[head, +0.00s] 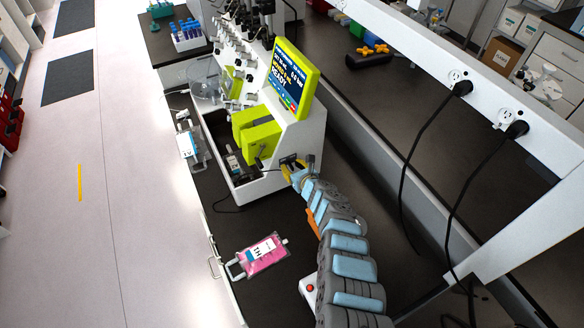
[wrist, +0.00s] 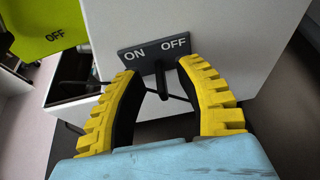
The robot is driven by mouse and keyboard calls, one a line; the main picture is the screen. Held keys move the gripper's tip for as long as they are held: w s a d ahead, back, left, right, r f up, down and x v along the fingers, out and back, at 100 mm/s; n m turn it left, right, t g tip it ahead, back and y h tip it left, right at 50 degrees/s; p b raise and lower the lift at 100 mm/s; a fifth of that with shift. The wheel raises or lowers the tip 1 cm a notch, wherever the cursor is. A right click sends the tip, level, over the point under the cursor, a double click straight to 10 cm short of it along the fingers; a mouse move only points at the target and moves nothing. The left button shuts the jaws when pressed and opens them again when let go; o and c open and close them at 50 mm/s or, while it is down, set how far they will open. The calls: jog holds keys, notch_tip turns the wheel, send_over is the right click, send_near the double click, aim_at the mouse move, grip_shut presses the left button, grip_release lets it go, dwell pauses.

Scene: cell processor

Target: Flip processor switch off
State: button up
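The processor (head: 300,135) is a white and lime-green machine on the dark bench, with a lit screen (head: 292,78) reading "READY". Its switch plate (wrist: 140,54) is dark, marked ON at left and OFF at right in the wrist view. The dark switch lever (wrist: 161,80) sticks out from the plate toward the camera; I cannot tell which way it is set. My gripper (wrist: 160,72) has yellow ridged fingers, apart on either side of the lever, with their tips close to the plate. In the head view my gripper (head: 290,170) is at the machine's near side wall, partly hiding the plate.
A bag of pink fluid (head: 263,256) lies on the bench left of my arm. A blue tube rack (head: 188,38) stands at the far end. A white rail with outlets and hanging black cords (head: 407,160) is at right. Bare bench surrounds the bag.

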grip_shut()
jog(key=shift+d+f+b, duration=0.1)
jog(key=shift+f+b, duration=0.1)
jog(key=shift+b, duration=0.35)
jog(key=shift+w+f+n+g+y+b, duration=0.15)
jog(key=shift+n+g+y+b, duration=0.15)
jog(key=shift+n+y+b, duration=0.4)
jog(key=b, duration=0.2)
jog(key=n+g+y+b, duration=0.1)
jog(key=b, duration=0.2)
jog(key=shift+w+d, duration=0.1)
jog(key=shift+d, duration=0.15)
jog(key=shift+f+b, duration=0.1)
jog(key=shift+b, duration=0.4)
jog(key=n+y+b, duration=0.1)
jog(key=b, duration=0.3)
jog(key=n+g+y+b, duration=0.1)
jog(key=b, duration=0.3)
jog(key=shift+w+d, duration=0.1)
jog(key=shift+w, duration=0.1)
jog(key=g+b, duration=0.1)
jog(key=b, duration=0.3)
jog(key=shift+r+n+b, duration=0.25)
jog(key=shift+n+b, duration=0.05)
jog(key=shift+n, duration=0.1)
jog(key=shift+r, duration=0.1)
